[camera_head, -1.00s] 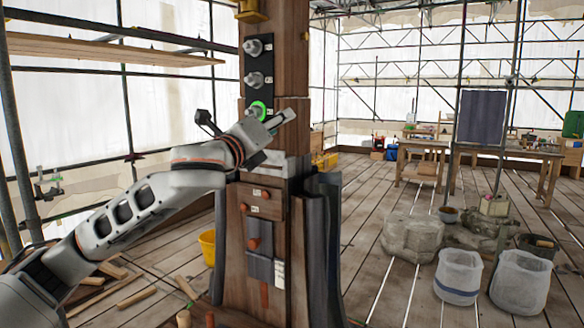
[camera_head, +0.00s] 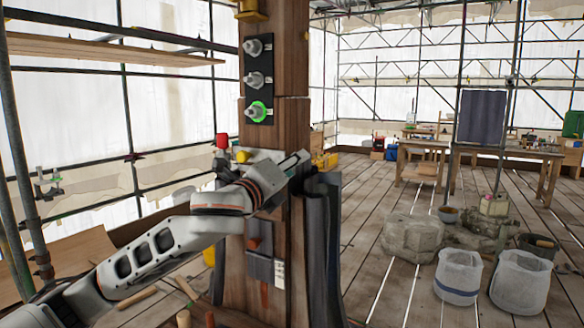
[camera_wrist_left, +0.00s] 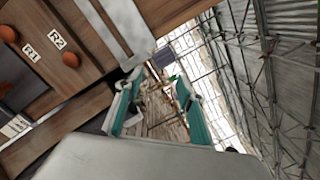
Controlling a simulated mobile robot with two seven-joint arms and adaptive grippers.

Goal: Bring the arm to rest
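My left arm comes in from the left in the head view. Its gripper (camera_head: 296,160) is in front of the wooden post (camera_head: 290,120), below the black plate, seen side-on. In the left wrist view the gripper (camera_wrist_left: 158,82) has its two teal-padded fingers spread, with nothing between them. The post's black plate (camera_head: 250,94) carries three grey knobs; the lowest knob (camera_head: 258,111) has a lit green ring and stands clear of the gripper. My right gripper is not in view.
A red knob (camera_head: 222,142) and a yellow knob (camera_head: 243,156) stand just above my wrist. Orange knobs (camera_wrist_left: 71,59) labelled R1 and R2 are left of the gripper in the wrist view.

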